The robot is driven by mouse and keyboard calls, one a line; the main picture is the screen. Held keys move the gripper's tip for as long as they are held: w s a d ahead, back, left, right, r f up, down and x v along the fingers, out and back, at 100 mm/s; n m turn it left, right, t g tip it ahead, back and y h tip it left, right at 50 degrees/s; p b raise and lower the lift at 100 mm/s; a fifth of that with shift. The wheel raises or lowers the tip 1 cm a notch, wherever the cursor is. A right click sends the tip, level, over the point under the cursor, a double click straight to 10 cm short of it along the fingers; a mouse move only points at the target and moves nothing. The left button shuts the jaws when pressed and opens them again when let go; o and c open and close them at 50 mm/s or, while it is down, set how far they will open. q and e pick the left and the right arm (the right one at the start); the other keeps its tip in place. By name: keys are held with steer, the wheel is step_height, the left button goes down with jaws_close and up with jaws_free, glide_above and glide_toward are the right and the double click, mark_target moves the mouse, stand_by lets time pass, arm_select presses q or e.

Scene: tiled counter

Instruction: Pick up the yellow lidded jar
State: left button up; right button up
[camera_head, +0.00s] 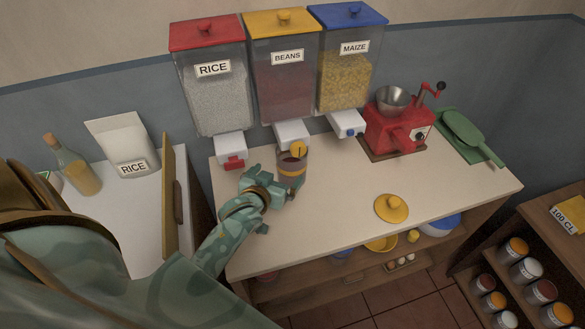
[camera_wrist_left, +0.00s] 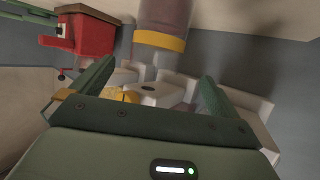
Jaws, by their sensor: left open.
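In the left wrist view, a brownish cylinder with a yellow band (camera_wrist_left: 162,22), apparently this jar, shows beyond the fingers. A loose yellow lid with a knob (camera_head: 391,208) lies on the counter to the right. My left gripper (camera_head: 273,187) is open at the jar's lower left side; its fingers also show in the left wrist view (camera_wrist_left: 153,88). I cannot tell whether they touch the jar. My right gripper is out of view.
Rice (camera_head: 212,95), beans (camera_head: 285,85) and maize (camera_head: 346,80) dispensers hang on the wall above the counter (camera_head: 340,225). A red mill (camera_head: 396,132) and a green scoop (camera_head: 463,132) stand at the right. The counter's front middle is clear.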

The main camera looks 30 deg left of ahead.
mark_target(285, 169)
arm_select(q)
steer(key=x, duration=0.3)
steer(key=shift+w+f+b, duration=0.2)
steer(key=shift+f+b, duration=0.05)
steer(key=shift+b, duration=0.05)
steer(key=shift+w+f, duration=0.1)
steer(key=shift+w, duration=0.2)
steer(key=b+x, duration=0.2)
steer(key=x, duration=0.2)
steer(key=shift+w+f, duration=0.1)
steer(key=shift+f, duration=0.2)
steer(key=shift+w+f, duration=0.1)
steer(key=shift+w, duration=0.3)
steer(key=shift+s, duration=0.15)
steer(key=shift+c, duration=0.7)
steer(key=c, duration=1.4)
steer(key=shift+r, duration=0.25)
